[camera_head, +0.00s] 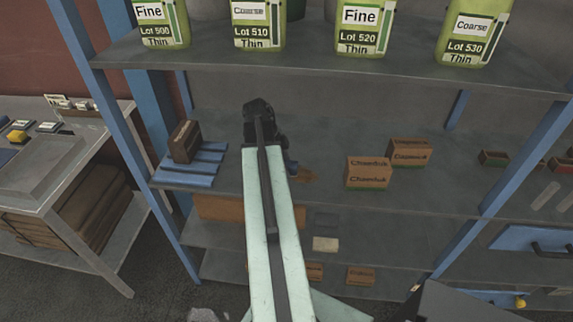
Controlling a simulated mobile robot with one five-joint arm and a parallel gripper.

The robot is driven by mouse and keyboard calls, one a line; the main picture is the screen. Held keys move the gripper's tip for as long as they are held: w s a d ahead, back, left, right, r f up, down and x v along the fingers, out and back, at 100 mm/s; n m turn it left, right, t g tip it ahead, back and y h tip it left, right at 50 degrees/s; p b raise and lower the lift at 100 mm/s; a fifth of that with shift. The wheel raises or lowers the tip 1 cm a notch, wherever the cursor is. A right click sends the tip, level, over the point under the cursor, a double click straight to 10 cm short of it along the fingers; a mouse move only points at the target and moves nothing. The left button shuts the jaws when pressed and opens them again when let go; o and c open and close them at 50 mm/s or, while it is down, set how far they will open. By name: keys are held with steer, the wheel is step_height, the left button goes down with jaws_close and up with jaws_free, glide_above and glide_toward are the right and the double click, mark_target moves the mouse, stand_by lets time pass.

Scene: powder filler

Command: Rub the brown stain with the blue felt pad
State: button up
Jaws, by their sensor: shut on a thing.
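The brown stain (308,177) is a small patch on the middle shelf, just right of my arm. A small blue piece, which looks like the blue felt pad (292,168), shows at the right edge of my arm, next to the stain's left side. My gripper (287,157) is mostly hidden behind my pale green arm, and only a dark part of it shows above the blue piece. It is shut, and the pad appears to be in it. I cannot tell whether the pad touches the shelf or overlaps the stain.
Brown boxes (368,172) stand right of the stain on the middle shelf (440,190). A blue slatted rack (200,165) with a brown block (185,141) is at the left. Green containers (365,25) line the upper shelf. Blue posts (530,155) frame the shelving.

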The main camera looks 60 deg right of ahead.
mark_target(311, 179)
steer(key=shift+s+d, duration=0.75)
steer(key=shift+s, duration=1.1)
steer(key=shift+s+d, duration=0.7)
steer(key=shift+s, duration=1.15)
steer(key=shift+s+d, duration=0.75)
steer(key=shift+s, duration=1.1)
steer(key=shift+s+a+f, duration=0.1)
steer(key=shift+s+a, duration=0.1)
steer(key=shift+a, duration=0.3)
steer(key=shift+s+a+f, duration=0.1)
steer(key=shift+s+a, duration=0.05)
steer(key=shift+a, duration=0.3)
steer(key=shift+w+a+r, duration=0.1)
steer(key=shift+w+a, duration=0.1)
steer(key=shift+w, duration=0.45)
steer(key=shift+w+a+f, duration=0.1)
steer(key=shift+w+a, duration=0.15)
steer(key=shift+w, duration=0.45)
steer(key=shift+w+a+r, duration=0.1)
steer(key=shift+w+a, duration=0.1)
steer(key=shift+w, duration=0.45)
steer(key=shift+w, duration=0.1)
steer(key=shift+w+a, duration=0.5)
steer(key=shift+w, duration=0.7)
steer(key=shift+w+a, duration=0.45)
steer(key=shift+w, duration=0.8)
steer(key=shift+w+a, duration=0.5)
steer(key=shift+w, duration=0.7)
steer(key=shift+r, duration=0.1)
